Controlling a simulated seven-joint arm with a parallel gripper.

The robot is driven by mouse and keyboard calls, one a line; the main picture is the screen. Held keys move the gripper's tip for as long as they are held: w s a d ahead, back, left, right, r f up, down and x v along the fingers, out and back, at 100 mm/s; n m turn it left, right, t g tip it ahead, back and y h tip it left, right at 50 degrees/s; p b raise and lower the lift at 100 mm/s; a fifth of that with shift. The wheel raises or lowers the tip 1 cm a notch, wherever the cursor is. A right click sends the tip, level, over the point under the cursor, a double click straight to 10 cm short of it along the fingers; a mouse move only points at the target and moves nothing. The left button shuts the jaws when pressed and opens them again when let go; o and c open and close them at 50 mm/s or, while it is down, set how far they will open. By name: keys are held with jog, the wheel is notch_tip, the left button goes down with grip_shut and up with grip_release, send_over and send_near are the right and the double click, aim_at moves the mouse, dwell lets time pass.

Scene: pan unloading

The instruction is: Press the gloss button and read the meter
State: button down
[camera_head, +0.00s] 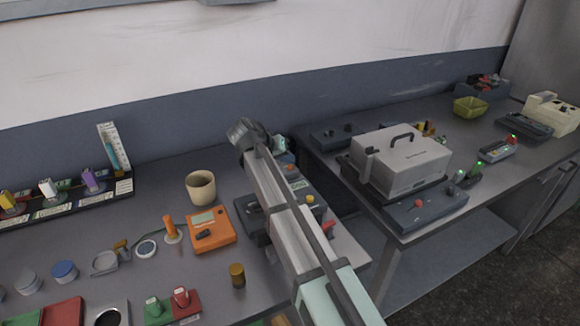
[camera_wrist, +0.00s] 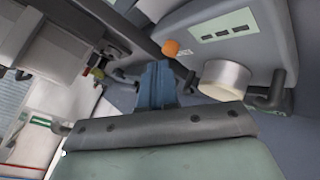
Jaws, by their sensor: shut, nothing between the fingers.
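My gripper (camera_wrist: 157,68) shows in the wrist view as blue fingers closed together, with nothing between them. A grey device (camera_wrist: 272,48) with a pale green display panel (camera_wrist: 226,26) stands up and right of the fingertips. An orange round button (camera_wrist: 170,47) is just beyond the fingertips; I cannot tell whether they touch. A pale cylindrical knob (camera_wrist: 226,80) is to the right. In the head view my arm crosses a dark grey device (camera_head: 252,222) and hides part of it. A yellow-orange knob (camera_head: 310,199) shows beside the arm. The fingers are not clear there, and no meter reading is legible.
An orange box (camera_head: 208,229) with a small screen and a beige cup (camera_head: 201,187) stand left of my arm. A light grey case (camera_head: 402,160) with a handle stands on the right bench. Several small items crowd the left bench's front.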

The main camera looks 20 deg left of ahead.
aim_at(288, 169)
jog(key=shift+f, duration=0.5)
dwell(0.8)
jog(key=shift+r, duration=0.1)
dwell(0.3)
jog(key=shift+r, duration=0.85)
jog(key=shift+r, duration=0.1)
notch_tip(288, 169, up, 5)
jog(key=shift+f, duration=0.1)
dwell(0.4)
dwell(0.6)
